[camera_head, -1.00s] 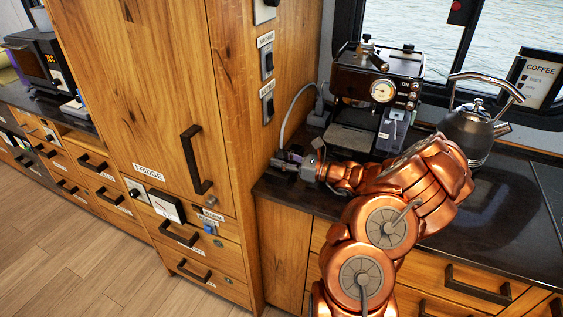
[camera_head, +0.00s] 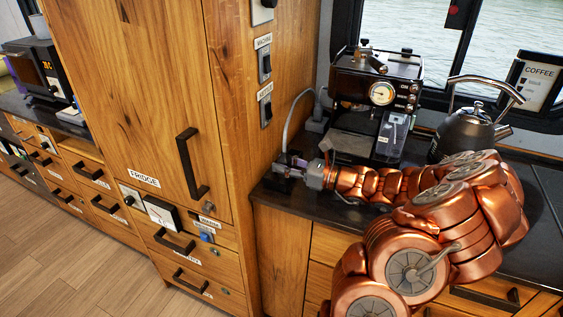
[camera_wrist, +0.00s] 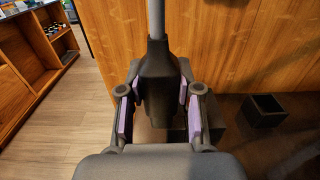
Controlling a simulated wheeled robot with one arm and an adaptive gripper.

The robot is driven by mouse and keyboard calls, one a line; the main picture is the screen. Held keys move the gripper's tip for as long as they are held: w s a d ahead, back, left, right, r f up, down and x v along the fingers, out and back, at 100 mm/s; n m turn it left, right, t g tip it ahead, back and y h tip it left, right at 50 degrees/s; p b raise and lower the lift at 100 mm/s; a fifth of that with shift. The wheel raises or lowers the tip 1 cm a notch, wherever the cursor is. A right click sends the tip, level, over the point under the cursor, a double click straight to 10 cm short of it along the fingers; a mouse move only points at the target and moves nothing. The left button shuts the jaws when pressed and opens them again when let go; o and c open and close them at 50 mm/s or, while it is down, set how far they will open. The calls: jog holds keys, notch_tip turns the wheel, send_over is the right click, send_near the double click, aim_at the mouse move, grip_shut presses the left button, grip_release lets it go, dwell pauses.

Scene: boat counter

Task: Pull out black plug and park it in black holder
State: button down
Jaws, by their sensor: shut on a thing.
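The black plug (camera_wrist: 157,85), with a grey cable (camera_wrist: 156,20) rising from its top, stands upright between the purple-padded fingers of my gripper (camera_wrist: 158,118) in the wrist view. My gripper is shut on it. The plug's lower end is hidden by the gripper, so I cannot tell whether it is seated in anything. A black open-topped square box (camera_wrist: 265,110), likely the black holder, stands apart to the right in that view. Another dark block shows just behind the plug. In the head view my gripper (camera_head: 298,163) is at the counter's left end, beside the cabinet; the plug is hardly distinguishable there.
The coffee machine (camera_head: 377,95) and the kettle (camera_head: 468,130) stand behind my arm on the dark counter (camera_head: 285,199). The grey cable (camera_head: 289,120) arcs up beside the tall wooden cabinet (camera_head: 237,60). The floor (camera_wrist: 85,110) lies beyond the counter edge.

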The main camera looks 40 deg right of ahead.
jog(key=s+a+b, duration=0.2)
jog(key=s+a, duration=0.1)
jog(key=s, duration=0.6)
jog(key=shift+s+a+r, duration=0.25)
jog(key=shift+a+r, duration=0.15)
jog(key=shift+r, duration=0.05)
jog(key=shift+r+p, duration=2.1)
jog(key=shift+r, duration=0.65)
